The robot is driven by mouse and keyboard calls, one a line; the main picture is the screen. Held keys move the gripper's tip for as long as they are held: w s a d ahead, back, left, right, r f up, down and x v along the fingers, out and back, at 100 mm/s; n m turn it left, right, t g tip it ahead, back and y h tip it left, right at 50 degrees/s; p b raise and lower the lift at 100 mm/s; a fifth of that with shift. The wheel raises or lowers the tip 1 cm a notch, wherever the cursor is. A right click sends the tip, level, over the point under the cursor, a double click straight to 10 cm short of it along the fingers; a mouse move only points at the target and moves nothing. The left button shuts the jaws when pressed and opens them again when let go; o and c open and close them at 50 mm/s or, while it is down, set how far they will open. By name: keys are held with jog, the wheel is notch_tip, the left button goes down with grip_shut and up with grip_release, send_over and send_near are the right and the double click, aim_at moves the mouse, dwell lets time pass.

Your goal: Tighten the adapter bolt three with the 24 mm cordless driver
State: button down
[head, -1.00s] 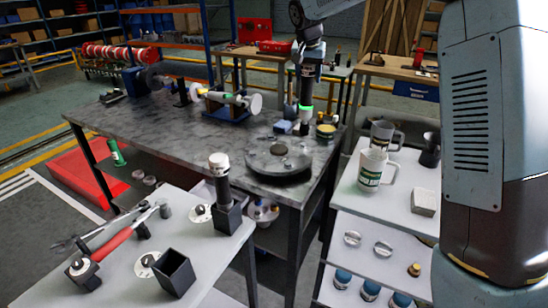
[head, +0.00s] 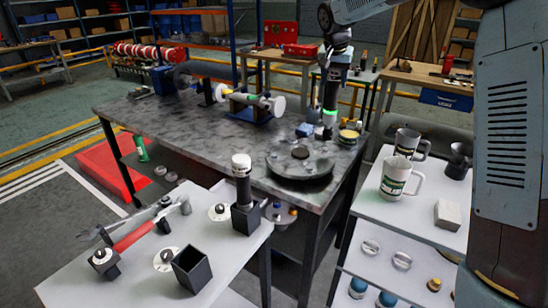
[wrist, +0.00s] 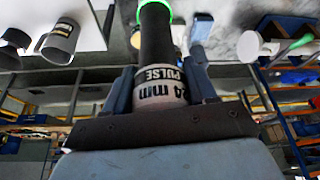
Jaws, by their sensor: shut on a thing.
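My gripper (wrist: 160,88) is shut on the cordless driver (wrist: 158,84), a dark cylinder with a white band reading "24 mm PULSE" and a glowing green ring. In the head view the driver (head: 332,95) hangs roughly upright from my gripper (head: 338,62), over or behind the far right corner of the dark workbench (head: 185,135). A shaft assembly (head: 250,103) on a blue stand and a round dark flanged plate (head: 300,162) are on that bench, apart from the driver. I cannot tell which part is the adapter, or make out bolt three.
A white front table (head: 95,278) holds a red-handled wrench (head: 135,236), an empty black holder (head: 191,270) and another black, white-capped tool (head: 241,180) in a holder. Mugs (head: 398,178) stand on the right shelf. Small items (head: 348,136) crowd the bench corner near the driver.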

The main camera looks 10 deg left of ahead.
jog(key=s+a+n+y, duration=0.1)
jog(key=s+a+n, duration=0.2)
jog(key=a, duration=0.6)
jog(key=s+a+n+y, duration=0.1)
jog(key=s+a+n, duration=0.2)
jog(key=a, duration=0.6)
jog(key=shift+s+r, duration=0.3)
jog(key=shift+s, duration=0.8)
jog(key=shift+f, duration=2.35)
jog(key=shift+d+f, duration=0.1)
jog(key=shift+f, duration=0.6)
dwell(0.7)
jog(key=shift+r, duration=0.1)
